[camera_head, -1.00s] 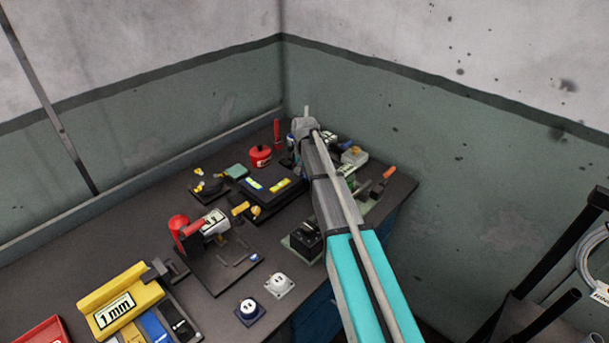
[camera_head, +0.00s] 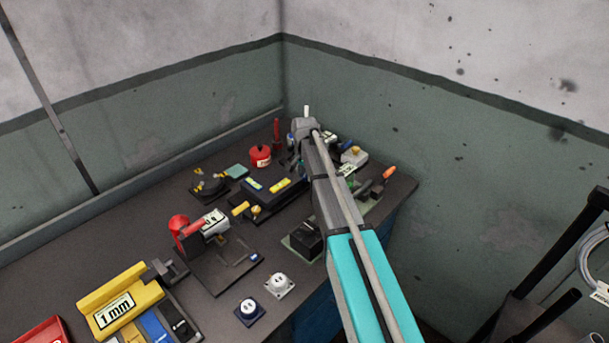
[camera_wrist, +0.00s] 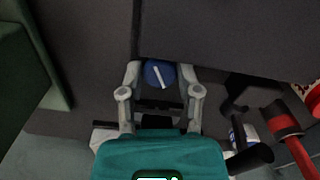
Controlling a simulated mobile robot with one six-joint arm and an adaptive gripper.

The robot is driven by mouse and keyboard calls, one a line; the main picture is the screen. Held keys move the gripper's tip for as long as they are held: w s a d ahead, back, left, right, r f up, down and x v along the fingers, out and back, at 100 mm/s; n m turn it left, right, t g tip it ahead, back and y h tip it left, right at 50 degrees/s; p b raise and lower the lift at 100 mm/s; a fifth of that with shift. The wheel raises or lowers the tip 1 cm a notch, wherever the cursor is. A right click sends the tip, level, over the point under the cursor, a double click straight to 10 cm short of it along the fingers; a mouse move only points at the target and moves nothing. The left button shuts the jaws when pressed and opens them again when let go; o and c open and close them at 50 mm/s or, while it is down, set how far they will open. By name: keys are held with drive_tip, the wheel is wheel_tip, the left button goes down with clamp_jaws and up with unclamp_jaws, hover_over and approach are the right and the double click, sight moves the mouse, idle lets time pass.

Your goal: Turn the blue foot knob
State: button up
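The blue foot knob (camera_wrist: 154,76) is round with a white line across its top. In the wrist view it sits between the two fingertips of my gripper (camera_wrist: 160,74), close to both. I cannot tell whether the fingers touch it. The white line is tilted, running from upper left to lower right. In the head view my gripper is at the far end of my arm, over the back right of the bench, and is mostly hidden behind the arm. The knob cannot be made out there.
A large dark block (camera_wrist: 230,35) lies just beyond the knob in the wrist view. A red-handled part (camera_wrist: 285,125) is at the right. The bench (camera_head: 130,225) carries a red pot (camera_head: 260,156), a yellow 1 mm block (camera_head: 120,305) and several other devices. Walls stand close behind.

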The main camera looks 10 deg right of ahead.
drive_tip(key=shift+n, duration=0.3)
idle(0.4)
drive_tip(key=shift+n, duration=1.6)
drive_tip(key=shift+r+p, duration=0.45)
drive_tip(key=shift+r, duration=0.05)
wheel_tip(320, 180, up, 13)
drive_tip(key=p, duration=1.3)
wheel_tip(320, 180, up, 9)
drive_tip(key=p, duration=0.9)
hover_over(304, 175)
drive_tip(key=shift+r+p, duration=0.5)
